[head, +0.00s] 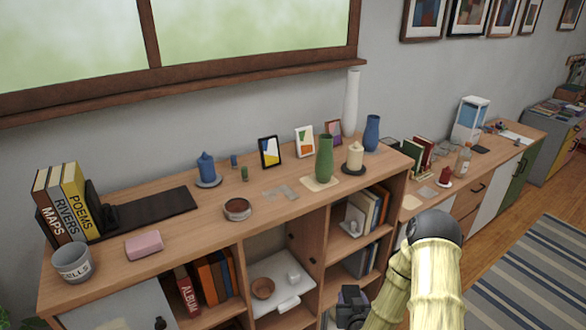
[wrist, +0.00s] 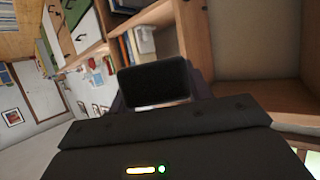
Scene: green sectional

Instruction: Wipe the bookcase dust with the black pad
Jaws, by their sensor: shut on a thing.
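The wooden bookcase (head: 215,230) stands below the window, with open shelves under its top. Several small flat grey patches (head: 280,193), which look like the dust, lie on its top near the middle. My gripper (head: 352,304) is low in front of the bookcase's right-hand shelves, below the top and apart from the patches. In the wrist view my gripper (wrist: 158,98) is shut on the black pad (wrist: 153,80), a dark rounded rectangle between the fingers. In the head view I cannot clearly tell the pad from the dark gripper.
A pink block (head: 145,244) and a grey pot (head: 73,262) are at the left. The front strip between bowl and vase is clear.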

